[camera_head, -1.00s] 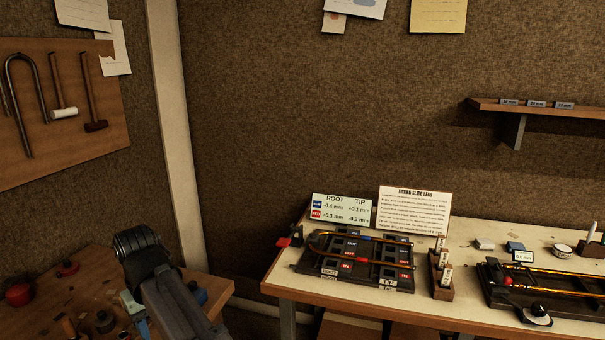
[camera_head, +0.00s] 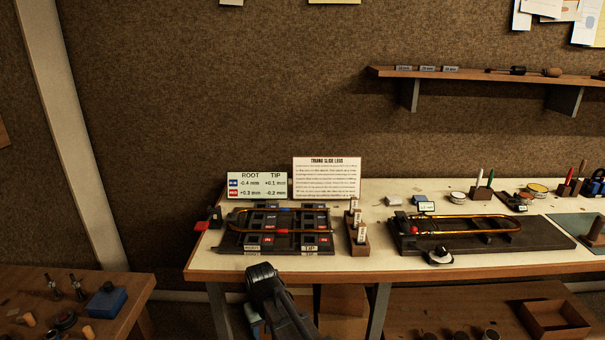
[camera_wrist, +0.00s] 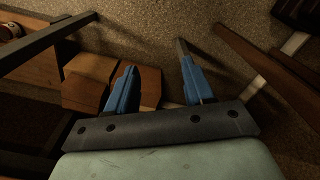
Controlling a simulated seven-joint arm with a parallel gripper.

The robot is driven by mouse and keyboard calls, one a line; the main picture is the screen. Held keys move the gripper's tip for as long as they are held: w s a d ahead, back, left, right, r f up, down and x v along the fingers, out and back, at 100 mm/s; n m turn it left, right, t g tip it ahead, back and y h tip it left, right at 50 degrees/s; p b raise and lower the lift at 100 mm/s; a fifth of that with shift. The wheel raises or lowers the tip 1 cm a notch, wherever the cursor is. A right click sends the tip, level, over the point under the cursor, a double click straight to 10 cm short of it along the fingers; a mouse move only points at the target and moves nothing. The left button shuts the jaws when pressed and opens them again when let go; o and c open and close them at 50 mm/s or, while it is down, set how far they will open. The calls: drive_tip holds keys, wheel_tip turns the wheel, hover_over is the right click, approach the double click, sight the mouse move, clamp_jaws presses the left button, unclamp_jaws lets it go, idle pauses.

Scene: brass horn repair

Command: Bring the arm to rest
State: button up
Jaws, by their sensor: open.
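My gripper (camera_wrist: 155,60) shows in the wrist view with its two blue fingers spread apart and nothing between them. Brown wooden boxes (camera_wrist: 88,82) lie beyond and beside the left finger, and speckled floor lies past the right one. In the head view my arm rises at the bottom centre, in front of the bench's (camera_head: 350,268) near edge. The fingers cannot be made out there. On the bench, a brass slide lies on a dark gauge block (camera_head: 232,243), and another slide lies on a dark board (camera_head: 550,243) to the right.
The slide card (camera_head: 327,178) and the root/tip card (camera_head: 257,186) stand at the bench's back. A small wooden rack (camera_head: 360,246) stands between the two slides. A lower wooden table (camera_head: 120,305) is at left. Boxes (camera_head: 343,305) sit under the bench. A wall shelf (camera_head: 470,75) is above.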

drive_tip(key=s+d+f+m, duration=0.2)
drive_tip(key=d+f, duration=0.2)
drive_tip(key=d, duration=0.5)
drive_tip(key=s+d+f+m, duration=0.1)
drive_tip(key=d+f+m, duration=0.1)
drive_tip(key=d+f, duration=0.5)
drive_tip(key=s+d+f+m, duration=0.2)
drive_tip(key=d, duration=1)
drive_tip(key=s+f+g, duration=0.3)
drive_tip(key=s+f, duration=0.7)
drive_tip(key=s, duration=0.5)
drive_tip(key=s+f+g, duration=0.3)
drive_tip(key=s+f, duration=0.7)
drive_tip(key=s, duration=0.4)
drive_tip(key=shift+s+a+f+g, duration=0.15)
drive_tip(key=shift+s+f+g, duration=0.15)
drive_tip(key=shift+s+g, duration=0.1)
